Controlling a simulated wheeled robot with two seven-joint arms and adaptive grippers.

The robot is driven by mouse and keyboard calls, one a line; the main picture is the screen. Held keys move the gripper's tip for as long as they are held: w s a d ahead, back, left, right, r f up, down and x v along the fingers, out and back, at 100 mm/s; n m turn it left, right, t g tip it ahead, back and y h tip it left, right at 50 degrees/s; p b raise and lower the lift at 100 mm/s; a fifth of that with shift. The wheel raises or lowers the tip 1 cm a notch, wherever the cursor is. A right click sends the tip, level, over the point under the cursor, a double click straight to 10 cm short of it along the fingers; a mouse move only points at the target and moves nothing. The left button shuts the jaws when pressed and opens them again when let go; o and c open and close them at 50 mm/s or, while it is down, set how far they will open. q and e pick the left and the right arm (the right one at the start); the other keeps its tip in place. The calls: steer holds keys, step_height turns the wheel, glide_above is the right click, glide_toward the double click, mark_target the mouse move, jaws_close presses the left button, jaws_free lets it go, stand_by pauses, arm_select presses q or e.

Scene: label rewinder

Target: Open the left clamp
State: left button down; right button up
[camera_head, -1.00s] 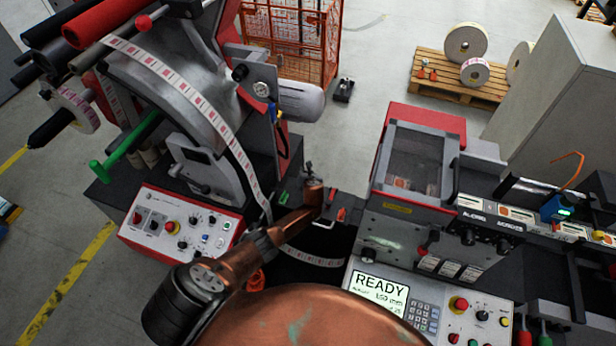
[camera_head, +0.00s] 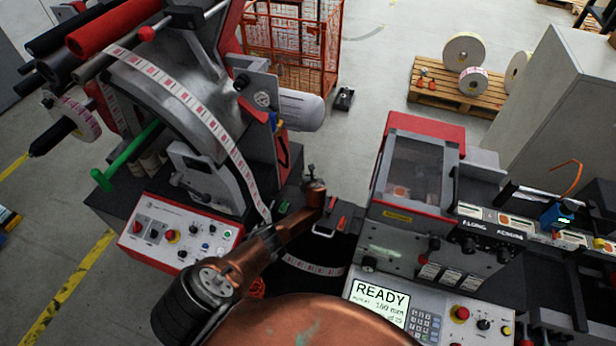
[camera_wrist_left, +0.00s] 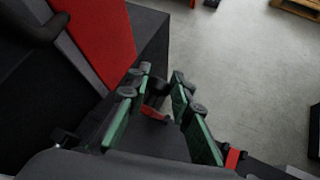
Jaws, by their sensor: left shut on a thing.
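My left gripper (camera_wrist_left: 161,78) shows its two green fingers in the left wrist view, closed around a dark clamp part with a red lever tip (camera_wrist_left: 154,113). In the head view my copper left arm reaches in to the dark bridge between the two machine halves, and its end (camera_head: 314,186) hides most of what it holds. A second red lever (camera_wrist_left: 232,158) shows at lower right in the wrist view, apart from the fingers. My right gripper is out of view.
The label web (camera_head: 215,125) runs down on the left, beside the white control panel (camera_head: 178,232). The red-lidded cabinet (camera_head: 420,160) and the READY screen (camera_head: 380,300) stand close on the right. Open floor (camera_head: 350,130) lies behind the bridge.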

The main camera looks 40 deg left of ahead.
arm_select(q)
steer(key=c, duration=2.1)
jaws_free()
steer(key=shift+w+d+r, duration=0.1)
steer(key=shift+w+r, duration=0.35)
steer(key=shift+r, duration=0.05)
steer(key=shift+o, duration=0.4)
steer(key=shift+w+f, duration=0.1)
steer(key=shift+f, duration=0.2)
steer(key=shift+s, duration=0.3)
steer(key=shift+f, duration=0.1)
steer(key=shift+s+d+r, duration=0.2)
steer(key=shift+s+d, duration=0.05)
steer(key=shift+d, duration=0.05)
steer(key=v, duration=1.1)
steer(key=shift+s, duration=0.1)
